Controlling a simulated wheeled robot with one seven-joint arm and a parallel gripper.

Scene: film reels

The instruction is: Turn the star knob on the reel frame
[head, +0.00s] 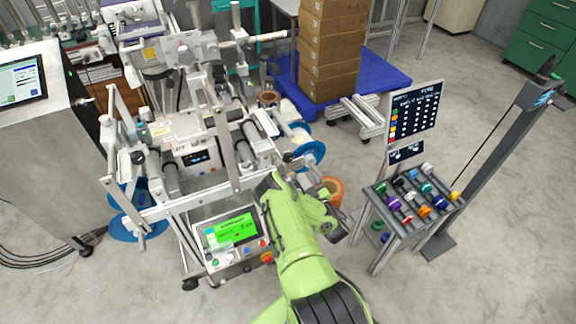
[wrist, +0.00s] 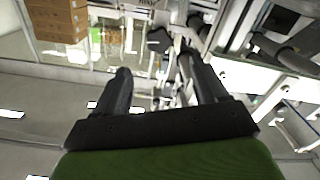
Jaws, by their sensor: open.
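The reel frame (head: 190,205) is a pale metal machine with rollers and blue reels, at the left and centre of the head view. A small dark knob-like part (head: 288,157) shows at its right end, just above my arm's far end. In the wrist view a black lobed shape (wrist: 159,39), which looks like the star knob, lies beyond the fingertips. My gripper (wrist: 157,62) is open, with its two dark fingers apart and pointing toward the frame. Nothing is clearly held between them. In the head view my green arm hides most of the gripper, and I cannot tell contact with the knob.
A control box with a green screen (head: 232,230) sits left of my arm. A rack of coloured spools (head: 414,198) stands at the right, beside a dark post (head: 484,165). Stacked cartons (head: 331,50) stand on a blue pallet (head: 388,78). Floor at lower right is clear.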

